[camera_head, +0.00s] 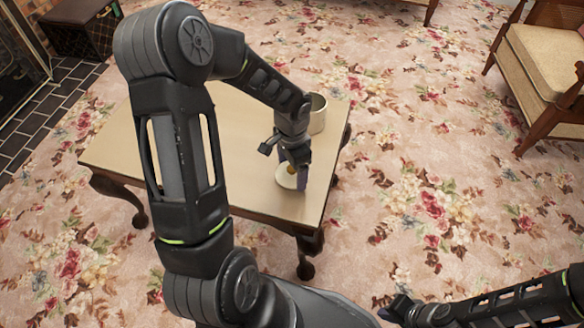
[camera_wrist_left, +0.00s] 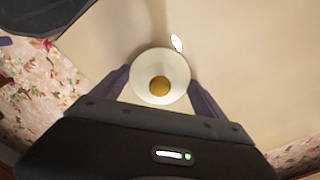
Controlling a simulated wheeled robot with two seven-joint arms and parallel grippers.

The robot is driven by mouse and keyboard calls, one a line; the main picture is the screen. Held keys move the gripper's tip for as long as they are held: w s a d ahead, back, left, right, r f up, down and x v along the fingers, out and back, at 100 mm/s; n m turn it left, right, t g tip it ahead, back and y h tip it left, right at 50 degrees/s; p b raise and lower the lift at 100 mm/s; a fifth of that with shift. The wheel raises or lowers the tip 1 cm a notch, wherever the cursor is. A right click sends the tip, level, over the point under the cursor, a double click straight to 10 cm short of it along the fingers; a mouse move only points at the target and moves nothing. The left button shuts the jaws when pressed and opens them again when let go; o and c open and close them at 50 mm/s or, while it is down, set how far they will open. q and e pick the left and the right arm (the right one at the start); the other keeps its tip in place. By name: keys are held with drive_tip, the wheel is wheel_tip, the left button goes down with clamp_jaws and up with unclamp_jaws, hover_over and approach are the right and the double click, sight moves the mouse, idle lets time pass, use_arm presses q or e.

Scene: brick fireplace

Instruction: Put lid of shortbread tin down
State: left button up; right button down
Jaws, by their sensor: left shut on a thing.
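The lid (camera_head: 287,178) is a round cream disc with a gold knob in its middle. My left gripper (camera_head: 293,180) is shut on it, low at the near right part of the table (camera_head: 250,200). In the left wrist view the lid (camera_wrist_left: 160,62) sits between the two fingers (camera_wrist_left: 160,90), one at each side. I cannot tell whether its underside touches the tabletop. The tin (camera_head: 317,115) is a cream cylinder standing at the table's far right, partly behind my left arm. My right gripper (camera_head: 395,308) is at the bottom of the head view, away from the table; its fingers are unclear.
The tabletop around the lid looks bare. The table's right edge is close to the lid. An armchair (camera_head: 545,60) stands at the far right, and a dark box (camera_head: 82,25) is at the far left by the hearth. Floral carpet (camera_head: 430,180) surrounds the table.

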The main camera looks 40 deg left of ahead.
use_arm(q)
drive_tip(key=o, duration=1.2)
drive_tip(key=shift+r, duration=0.1)
drive_tip(key=shift+r+p, duration=0.25)
drive_tip(key=shift+p, duration=0.05)
wheel_tip(320, 180, up, 12)
drive_tip(key=p, duration=0.3)
drive_tip(key=shift+f, duration=0.2)
